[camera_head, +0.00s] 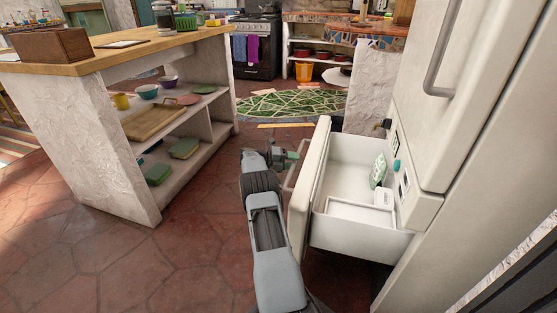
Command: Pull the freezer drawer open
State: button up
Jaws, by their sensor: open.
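The freezer drawer (311,185) at the bottom of the white fridge (415,110) stands pulled out toward the left. Its white inside shows, with a small green-and-white packet (379,170) and a white box (383,197) in it. A bar handle (295,168) runs along the drawer's front face. My gripper (284,158) is at the far end of my grey arm, beside the handle on its left. Its jaws are open. I cannot tell whether they touch the handle or sit around it.
A white plaster island (120,150) with a wooden top and shelves of dishes stands at left. Terracotta floor (195,245) is clear between the island and my arm.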

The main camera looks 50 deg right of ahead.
jog(key=p+v, duration=0.2)
jog(key=v, duration=1)
jog(key=shift+a+r+p, duration=0.15)
jog(key=shift+r+p, duration=0.05)
jog(key=shift+p, duration=0.2)
jog(key=shift+w, duration=0.15)
